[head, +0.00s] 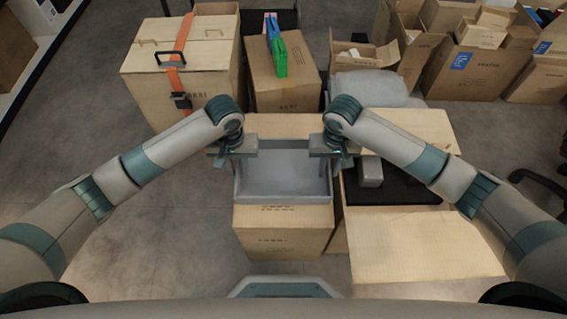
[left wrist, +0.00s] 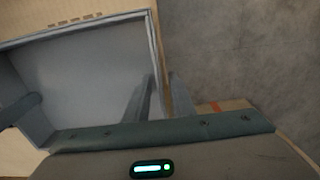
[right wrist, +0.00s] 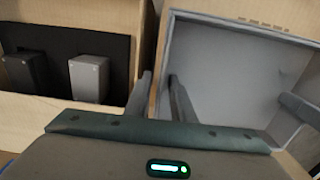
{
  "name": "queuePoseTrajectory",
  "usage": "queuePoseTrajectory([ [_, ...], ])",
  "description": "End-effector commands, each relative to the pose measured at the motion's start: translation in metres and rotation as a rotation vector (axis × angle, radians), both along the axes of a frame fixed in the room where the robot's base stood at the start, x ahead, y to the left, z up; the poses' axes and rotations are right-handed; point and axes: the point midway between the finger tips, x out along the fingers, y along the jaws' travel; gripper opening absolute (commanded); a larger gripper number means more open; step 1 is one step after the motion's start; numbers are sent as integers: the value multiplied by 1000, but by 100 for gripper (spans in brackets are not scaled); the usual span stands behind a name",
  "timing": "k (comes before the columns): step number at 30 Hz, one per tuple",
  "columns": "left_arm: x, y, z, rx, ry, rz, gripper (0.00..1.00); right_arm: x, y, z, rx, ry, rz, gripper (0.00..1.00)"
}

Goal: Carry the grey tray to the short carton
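The grey tray (head: 285,190) sits level on a closed carton (head: 283,240) in front of me. My left gripper (head: 237,160) is at its left side wall. In the left wrist view the fingers (left wrist: 160,95) stand apart, one inside and one outside the tray wall (left wrist: 152,40). My right gripper (head: 337,160) is at the right side wall. In the right wrist view its fingers (right wrist: 158,92) also straddle the tray wall (right wrist: 163,50), with a gap visible. The tray looks empty. I cannot tell for sure which carton is the short carton.
Behind stand a strapped carton (head: 165,75) and a lower carton (head: 285,85) with a green and blue item on top. More open cartons (head: 465,65) are back right. Floor at left is clear.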

Motion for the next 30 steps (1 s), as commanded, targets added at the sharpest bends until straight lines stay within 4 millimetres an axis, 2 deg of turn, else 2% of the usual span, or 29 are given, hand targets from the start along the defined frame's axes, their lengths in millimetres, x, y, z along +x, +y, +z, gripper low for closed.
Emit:
queuePoseTrajectory([
  [8,1,-1,15,-2,-2,-1,22,0,1,0,1,0,1,22],
  [24,1,-1,101,-1,-2,-1,22,0,1,0,2,0,1,22],
  [30,0,0,118,-1,-1,0,22,0,1,0,1,0,1,22],
])
